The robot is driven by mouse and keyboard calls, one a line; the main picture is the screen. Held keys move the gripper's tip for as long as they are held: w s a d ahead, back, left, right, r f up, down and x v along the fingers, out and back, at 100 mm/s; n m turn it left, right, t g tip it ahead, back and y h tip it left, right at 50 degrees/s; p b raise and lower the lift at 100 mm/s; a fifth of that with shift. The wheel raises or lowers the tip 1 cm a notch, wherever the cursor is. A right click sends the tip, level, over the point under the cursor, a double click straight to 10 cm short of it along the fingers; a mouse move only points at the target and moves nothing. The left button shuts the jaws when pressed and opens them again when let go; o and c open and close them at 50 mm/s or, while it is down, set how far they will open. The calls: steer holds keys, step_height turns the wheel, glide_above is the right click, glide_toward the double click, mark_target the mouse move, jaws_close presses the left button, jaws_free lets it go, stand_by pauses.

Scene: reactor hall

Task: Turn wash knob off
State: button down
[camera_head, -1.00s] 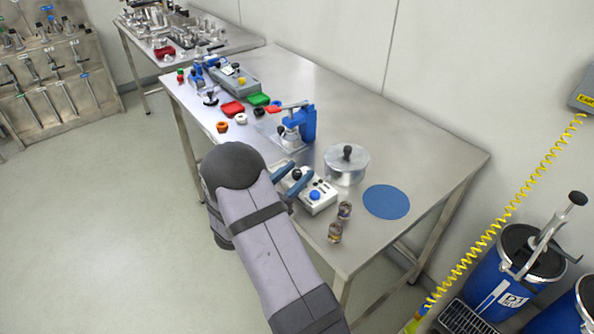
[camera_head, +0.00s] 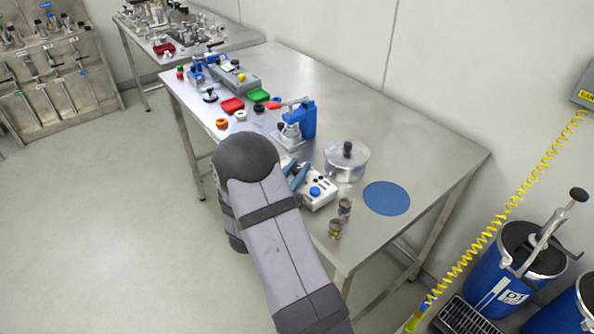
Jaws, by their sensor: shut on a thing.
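A white control box (camera_head: 320,197) sits near the front edge of the steel table. It has a large blue button (camera_head: 315,191) and small dark knobs on top; their labels are too small to read. My gripper (camera_head: 297,174) is at the left end of this box, with its blue fingers low over the panel. It is shut on what looks like a knob there. The fingers and my arm hide most of that knob, so its setting cannot be read.
A lidded metal pot (camera_head: 346,165) stands just right of the box, beside a blue round mat (camera_head: 386,198). Two small jars (camera_head: 336,228) stand near the front edge. A blue press stand (camera_head: 303,120) is behind the box. The table's right rear is clear.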

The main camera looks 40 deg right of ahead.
mark_target(296, 173)
steer(key=shift+r+n+t+y+b, duration=0.1)
steer(key=shift+n+t+y+b, duration=0.6)
steer(key=shift+n+t+y, duration=0.75)
steer(key=shift+t+h, duration=0.25)
steer(key=shift+h, duration=0.1)
steer(key=c, duration=1.5)
jaws_free()
steer(key=shift+s+a, duration=0.25)
steer(key=shift+a, duration=0.15)
steer(key=shift+b+v, duration=0.6)
steer(key=shift+v, duration=2.6)
steer(key=shift+d, duration=0.1)
